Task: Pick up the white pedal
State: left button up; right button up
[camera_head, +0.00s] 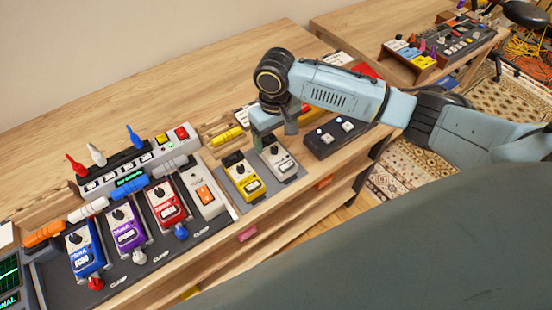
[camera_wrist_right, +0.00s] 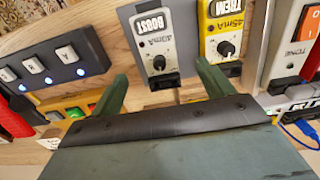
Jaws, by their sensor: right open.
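The white pedal (camera_head: 281,158), marked BOOST in the right wrist view (camera_wrist_right: 154,42), lies on a grey pad at the right of the pedal row, beside a yellow pedal (camera_head: 243,178). Its face has a dark knob. My right gripper (camera_head: 274,135) is over the far end of the white pedal and hides part of it. In the right wrist view my right gripper (camera_wrist_right: 163,85) is open, with one finger toward each side of the pedal's knob end and nothing held. I cannot tell how high the fingers are above it. My left gripper is not in view.
A dark box with white buttons (camera_head: 338,137) stands right of the white pedal. A white unit with an orange switch (camera_head: 205,194) and red, purple and blue pedals are to the left. A power strip (camera_head: 138,162) lies behind them. The wooden desk top (camera_head: 180,85) behind is clear.

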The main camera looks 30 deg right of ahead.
aim_at(276, 150)
notch_tip(276, 150, down, 9)
jog(key=shift+w+d+r+b, duration=0.1)
jog(key=shift+b, duration=0.55)
jog(key=shift+c, duration=0.4)
jog(key=c, duration=1.3)
jog(key=shift+r, duration=0.1)
